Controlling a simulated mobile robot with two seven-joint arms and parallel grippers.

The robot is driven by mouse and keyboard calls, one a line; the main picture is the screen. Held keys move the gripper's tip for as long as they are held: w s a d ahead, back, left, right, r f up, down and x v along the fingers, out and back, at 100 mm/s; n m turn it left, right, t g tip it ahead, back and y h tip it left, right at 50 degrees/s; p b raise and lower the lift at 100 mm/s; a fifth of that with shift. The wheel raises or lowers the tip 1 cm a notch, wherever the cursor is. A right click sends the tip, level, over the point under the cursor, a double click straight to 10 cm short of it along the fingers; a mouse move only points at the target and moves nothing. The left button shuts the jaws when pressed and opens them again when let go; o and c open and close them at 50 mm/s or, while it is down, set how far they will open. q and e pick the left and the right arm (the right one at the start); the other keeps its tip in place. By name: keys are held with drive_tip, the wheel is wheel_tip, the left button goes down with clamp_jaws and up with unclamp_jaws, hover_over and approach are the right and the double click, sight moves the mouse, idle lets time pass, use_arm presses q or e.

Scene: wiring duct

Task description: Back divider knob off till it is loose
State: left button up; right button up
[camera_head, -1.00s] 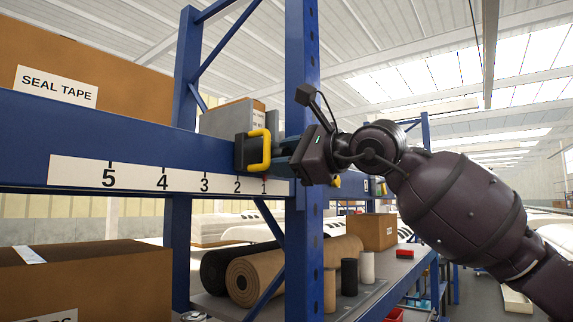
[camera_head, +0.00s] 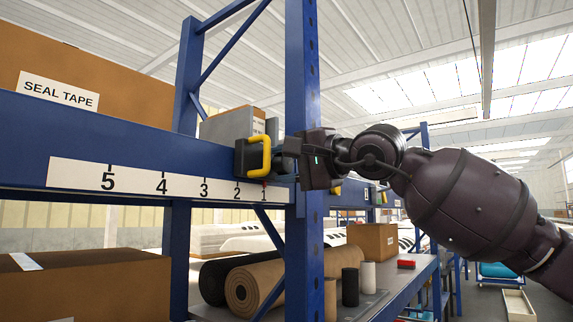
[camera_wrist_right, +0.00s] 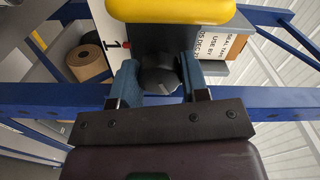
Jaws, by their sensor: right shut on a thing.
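The divider (camera_head: 243,160) has a black clamp body on the blue shelf beam, with a yellow handle (camera_head: 266,157) on its front. It stands near marks 2 and 1 of the white number strip (camera_head: 135,178). My right gripper (camera_head: 281,147) reaches it from the right, beside the handle. In the right wrist view, the dark round knob (camera_wrist_right: 159,74) sits between the two blue-grey fingers of my right gripper (camera_wrist_right: 160,82), which is shut on it. The yellow handle lies just beyond the knob there. My left gripper is not in view.
A blue upright post (camera_head: 303,90) stands just behind my right wrist. A SEAL TAPE carton (camera_head: 90,70) is on the upper shelf at left. Free room lies to the right of the rack.

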drive_tip(key=shift+n, duration=0.9)
drive_tip(key=o, duration=0.9)
drive_tip(key=b+v, duration=0.1)
drive_tip(key=v, duration=1)
drive_tip(key=shift+b, duration=0.3)
